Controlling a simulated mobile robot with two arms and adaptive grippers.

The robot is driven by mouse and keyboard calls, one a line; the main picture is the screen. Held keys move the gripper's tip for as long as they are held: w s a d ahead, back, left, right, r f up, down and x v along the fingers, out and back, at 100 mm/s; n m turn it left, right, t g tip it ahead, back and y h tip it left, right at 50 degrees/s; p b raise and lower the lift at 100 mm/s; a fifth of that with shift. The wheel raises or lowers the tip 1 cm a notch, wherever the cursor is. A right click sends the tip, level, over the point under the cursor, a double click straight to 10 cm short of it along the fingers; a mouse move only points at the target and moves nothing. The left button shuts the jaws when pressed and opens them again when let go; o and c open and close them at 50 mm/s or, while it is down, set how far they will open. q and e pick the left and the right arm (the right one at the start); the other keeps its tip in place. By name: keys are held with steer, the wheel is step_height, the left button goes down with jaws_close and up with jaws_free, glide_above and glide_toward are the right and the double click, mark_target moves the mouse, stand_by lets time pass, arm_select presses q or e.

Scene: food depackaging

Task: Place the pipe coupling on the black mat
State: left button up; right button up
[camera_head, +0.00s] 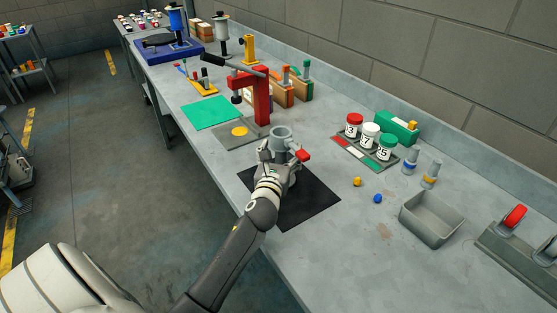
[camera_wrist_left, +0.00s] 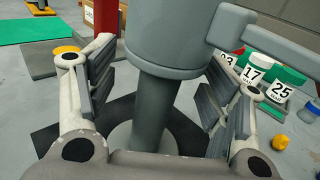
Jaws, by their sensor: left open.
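The grey pipe coupling (camera_head: 281,133) stands upright over the black mat (camera_head: 318,202), with a side branch that seems to end in a red part. In the left wrist view the coupling (camera_wrist_left: 165,50) has a wide top and a narrower stem that runs down to a round foot on the dark mat (camera_wrist_left: 190,132). My left gripper (camera_head: 274,160) is at the coupling, and its fingers (camera_wrist_left: 158,88) are open on either side of the stem, with gaps showing. The gripper hides the coupling's lower part in the head view. My right gripper is not in view.
A red press (camera_head: 262,95) and a green mat (camera_head: 211,113) stand beyond the black mat. Numbered jars (camera_head: 370,135) sit on a rack at the right. A grey bin (camera_head: 432,218) and small yellow and blue pieces lie nearer. The table's left edge is close to my arm.

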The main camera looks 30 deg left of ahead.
arm_select(q)
steer(key=shift+s+d, duration=0.15)
steer(key=shift+s, duration=0.15)
steer(key=b+v, duration=0.2)
steer(key=v, duration=0.9)
steer(key=shift+s, duration=0.15)
